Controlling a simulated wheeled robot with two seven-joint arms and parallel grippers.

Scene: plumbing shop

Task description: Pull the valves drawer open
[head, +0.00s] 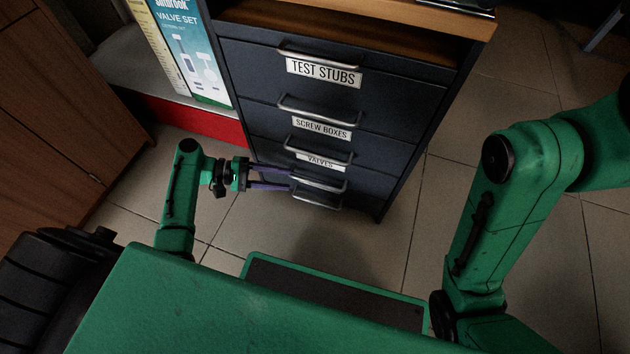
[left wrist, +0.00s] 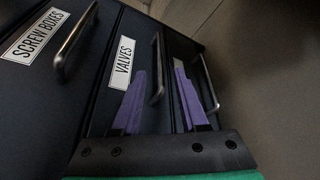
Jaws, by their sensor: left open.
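The valves drawer (head: 278,154) is a dark front low in a cabinet, with a white VALVES label (head: 320,162). It looks shut. The label also shows in the left wrist view (left wrist: 122,62), with a metal bar handle (left wrist: 157,68) just to its right. My left gripper (head: 293,179) is open at the cabinet's lower front, beside the bar handle (head: 318,184) under the label. My right gripper is out of view.
Above are the SCREW BOXES drawer (head: 322,128) and TEST STUBS drawer (head: 324,72), each with a bar handle. Another handle (head: 316,203) sits lower. A valve set box (head: 190,50) stands left of the cabinet. The tiled floor (head: 410,245) in front is partly clear.

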